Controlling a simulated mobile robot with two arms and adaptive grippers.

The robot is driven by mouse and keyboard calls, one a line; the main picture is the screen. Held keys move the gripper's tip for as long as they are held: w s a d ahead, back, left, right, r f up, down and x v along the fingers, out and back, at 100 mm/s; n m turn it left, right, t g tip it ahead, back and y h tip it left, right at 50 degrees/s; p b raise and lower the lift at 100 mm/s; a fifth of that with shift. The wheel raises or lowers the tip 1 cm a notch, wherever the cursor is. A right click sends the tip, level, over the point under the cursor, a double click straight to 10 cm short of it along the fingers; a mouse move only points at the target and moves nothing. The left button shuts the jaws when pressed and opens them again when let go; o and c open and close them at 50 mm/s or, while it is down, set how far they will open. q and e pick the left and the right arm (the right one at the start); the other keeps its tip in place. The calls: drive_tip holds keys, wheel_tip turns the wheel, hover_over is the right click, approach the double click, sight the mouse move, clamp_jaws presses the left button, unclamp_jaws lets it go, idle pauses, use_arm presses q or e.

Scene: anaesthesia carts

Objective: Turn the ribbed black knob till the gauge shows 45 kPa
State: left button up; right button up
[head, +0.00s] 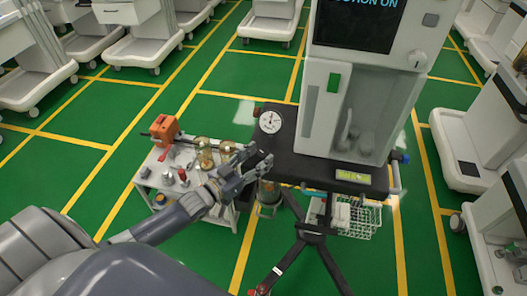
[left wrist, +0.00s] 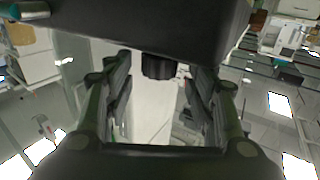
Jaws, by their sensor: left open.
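A round white gauge (head: 270,122) with a dark needle sits at the left edge of the cart's black top. Its scale is too small to read. The ribbed black knob (left wrist: 158,66) hangs under a dark body in the left wrist view. It lies between the spread fingers of my left gripper (left wrist: 157,88), near their tips, with gaps visible on both sides. In the head view my left gripper (head: 258,163) is open beside the left edge of the black top, and I cannot make out the knob there. My right gripper is out of view.
A small white trolley (head: 160,182) with an orange device (head: 164,129), brass-coloured jars (head: 204,153) and small fittings stands left of the cart, under my left arm. A wire basket (head: 356,220) hangs below the cart's black top (head: 300,165).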

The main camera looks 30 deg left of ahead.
use_arm(q)
drive_tip(key=shift+x, duration=1)
drive_tip(key=shift+w+d, duration=0.1)
drive_tip(key=shift+w, duration=0.25)
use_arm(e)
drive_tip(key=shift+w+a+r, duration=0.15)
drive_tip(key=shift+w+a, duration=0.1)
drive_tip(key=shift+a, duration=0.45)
use_arm(q)
drive_tip(key=c, duration=0.9)
drive_tip(key=shift+c, duration=0.9)
drive_tip(key=shift+h+b, duration=0.3)
drive_tip(key=shift+m+g+h+b, duration=0.4)
drive_tip(key=shift+m+h+b, duration=0.2)
drive_tip(key=shift+m+h, duration=0.15)
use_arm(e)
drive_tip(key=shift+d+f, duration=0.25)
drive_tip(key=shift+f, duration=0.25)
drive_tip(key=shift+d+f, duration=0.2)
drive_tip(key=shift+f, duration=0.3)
